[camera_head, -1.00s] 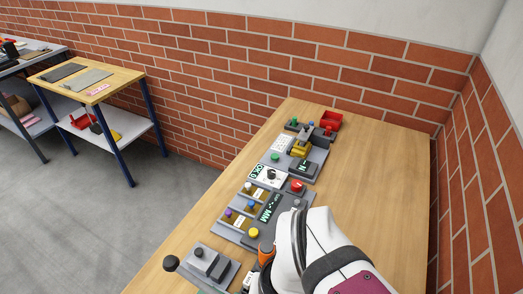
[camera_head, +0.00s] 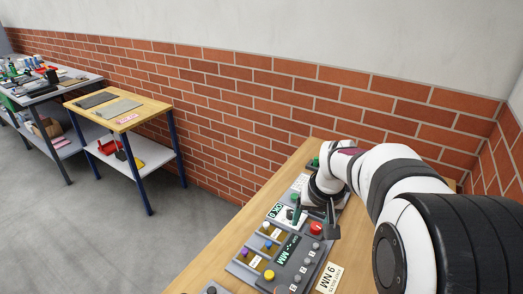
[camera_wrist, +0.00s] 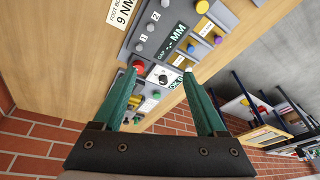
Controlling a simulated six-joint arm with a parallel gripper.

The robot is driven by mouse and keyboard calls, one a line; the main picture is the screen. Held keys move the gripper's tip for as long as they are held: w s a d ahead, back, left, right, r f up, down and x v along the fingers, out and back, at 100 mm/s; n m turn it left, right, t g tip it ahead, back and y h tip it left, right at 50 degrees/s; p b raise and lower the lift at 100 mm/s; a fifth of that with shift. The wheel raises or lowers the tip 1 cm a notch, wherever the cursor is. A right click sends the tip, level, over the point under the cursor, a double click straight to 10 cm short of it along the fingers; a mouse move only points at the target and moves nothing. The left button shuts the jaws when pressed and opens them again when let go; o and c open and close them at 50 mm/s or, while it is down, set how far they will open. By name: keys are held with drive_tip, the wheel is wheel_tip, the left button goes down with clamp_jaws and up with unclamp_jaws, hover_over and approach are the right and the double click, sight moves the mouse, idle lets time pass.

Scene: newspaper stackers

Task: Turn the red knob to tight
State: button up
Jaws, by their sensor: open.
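A round red knob (camera_head: 316,228) sits on the grey control panel (camera_head: 268,277), near its far right corner. The red knob also shows in the wrist view (camera_wrist: 138,65), close beside the left fingertip; I cannot tell whether they touch. My gripper (camera_head: 313,217) is over the far end of this panel. In the wrist view my gripper (camera_wrist: 158,76) is open, with two green fingers apart. Between the fingertips shows a white dial plate (camera_wrist: 162,77) with a dark knob, beyond the panel. No readable "tight" mark shows.
A display (camera_head: 288,249) and purple, blue and yellow knobs sit on the panel. A white "9 NM" card (camera_head: 328,277) lies to its right. More devices stand farther back, partly hidden by my arm. A brick wall (camera_head: 270,110) closes the back.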

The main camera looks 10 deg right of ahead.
drive_tip(key=t+h, duration=0.1)
approach(317, 226)
drive_tip(key=shift+n, duration=0.3)
drive_tip(key=x, duration=0.8)
drive_tip(key=shift+w+f, duration=0.15)
drive_tip(key=shift+f, duration=0.15)
clamp_jaws()
